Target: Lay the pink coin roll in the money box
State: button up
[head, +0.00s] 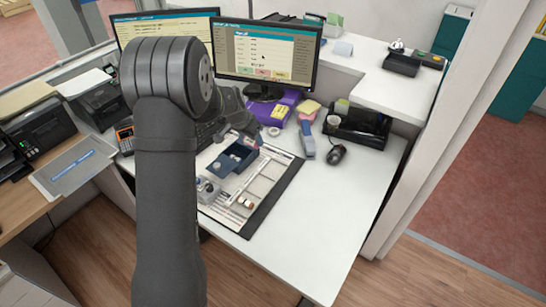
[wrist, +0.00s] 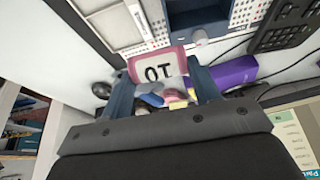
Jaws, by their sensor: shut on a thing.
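The pink coin roll (wrist: 158,68), with a white band marked 10, is between the fingers of my gripper (wrist: 163,88) in the wrist view. My gripper is shut on it and holds it above the desk. Part of the box (wrist: 190,18) shows at the top of the wrist view, apart from the roll.
Small items (head: 207,188) and a short roll (head: 245,202) lie on the desk mat (head: 270,203) in front of the box. A stapler-like blue-grey device (head: 307,141), a mouse (head: 337,154) and a purple binder (head: 275,109) are nearby. The desk's right front is clear.

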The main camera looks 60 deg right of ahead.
jog(key=w, duration=0.7)
jog(key=shift+s+d+f, duration=0.1)
jog(key=shift+f, duration=1.55)
jog(key=shift+s+d+f, duration=0.1)
jog(key=shift+f, duration=1.5)
jog(key=o, duration=1.3)
jog(key=shift+c, duration=0.2)
jog(key=v, duration=1.7)
jog(key=shift+a+r, duration=0.15)
